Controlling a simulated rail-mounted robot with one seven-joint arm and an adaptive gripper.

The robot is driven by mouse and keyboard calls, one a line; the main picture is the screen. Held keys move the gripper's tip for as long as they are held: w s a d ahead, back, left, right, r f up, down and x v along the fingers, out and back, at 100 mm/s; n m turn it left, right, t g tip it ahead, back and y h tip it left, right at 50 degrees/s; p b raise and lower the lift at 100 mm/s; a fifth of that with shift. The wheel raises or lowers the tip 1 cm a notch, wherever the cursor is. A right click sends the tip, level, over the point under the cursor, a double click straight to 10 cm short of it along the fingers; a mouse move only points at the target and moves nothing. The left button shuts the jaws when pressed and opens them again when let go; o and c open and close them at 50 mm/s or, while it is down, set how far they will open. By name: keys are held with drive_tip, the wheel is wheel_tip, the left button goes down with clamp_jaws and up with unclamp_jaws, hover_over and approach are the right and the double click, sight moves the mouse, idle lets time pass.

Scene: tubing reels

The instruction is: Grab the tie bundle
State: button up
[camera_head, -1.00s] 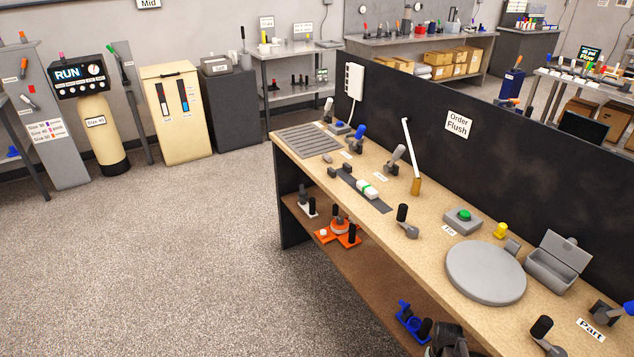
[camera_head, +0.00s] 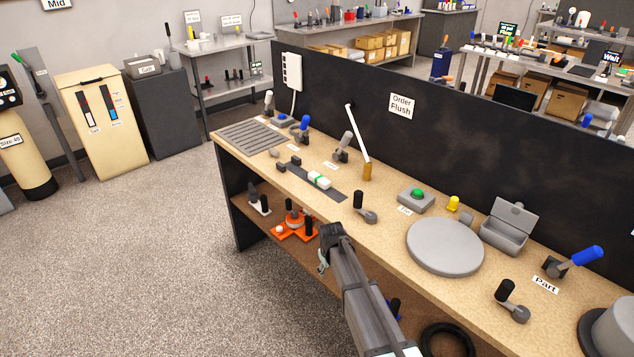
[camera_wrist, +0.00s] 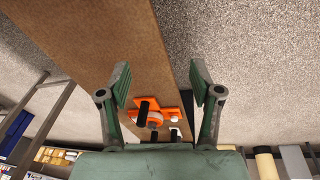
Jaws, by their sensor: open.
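A small white block-like bundle with a green band (camera_head: 319,180) lies on a dark strip on the bench top. It may be the tie bundle, but I cannot tell for sure. My gripper (camera_head: 325,255) is at the bench's front edge in the head view, apart from the bundle. In the wrist view my gripper (camera_wrist: 160,82) has its two green-padded fingers spread wide with nothing between them. Beyond the fingers, orange fixtures with black handles (camera_wrist: 150,118) stand on the brown lower shelf (camera_wrist: 85,40). The white bundle does not show in the wrist view.
The bench top (camera_head: 385,225) carries several levers, a green button box (camera_head: 416,198), a grey round turntable (camera_head: 445,247) and an open grey box (camera_head: 506,228). A dark panel (camera_head: 450,135) stands behind. The speckled floor (camera_head: 150,260) left of the bench is clear.

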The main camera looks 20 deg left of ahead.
drive_tip(key=w+a+r+n+t+y, duration=0.1)
drive_tip(key=w+a+r+n, duration=0.1)
drive_tip(key=a+r, duration=0.65)
drive_tip(key=w+a+r+n+t+y, duration=0.1)
drive_tip(key=w+a+r, duration=0.2)
drive_tip(key=a+r, duration=0.6)
drive_tip(key=w+d+r+g+y+p, duration=0.1)
drive_tip(key=w+d+r, duration=0.55)
drive_tip(key=r, duration=0.35)
drive_tip(key=w+d+r+g+y+p, duration=0.1)
drive_tip(key=w+d+r, duration=0.55)
drive_tip(key=r, duration=0.35)
drive_tip(key=p, duration=0.4)
approach(321, 178)
drive_tip(key=shift+h, duration=0.3)
drive_tip(key=x, duration=0.4)
drive_tip(key=shift+d+f, duration=0.15)
drive_tip(key=shift+f, duration=0.1)
drive_tip(key=shift+a+f, duration=0.25)
drive_tip(key=shift+p+x, duration=1.15)
drive_tip(key=shift+x, duration=1.1)
drive_tip(key=shift+a+r, duration=0.1)
drive_tip(key=shift+a, duration=0.1)
clamp_jaws()
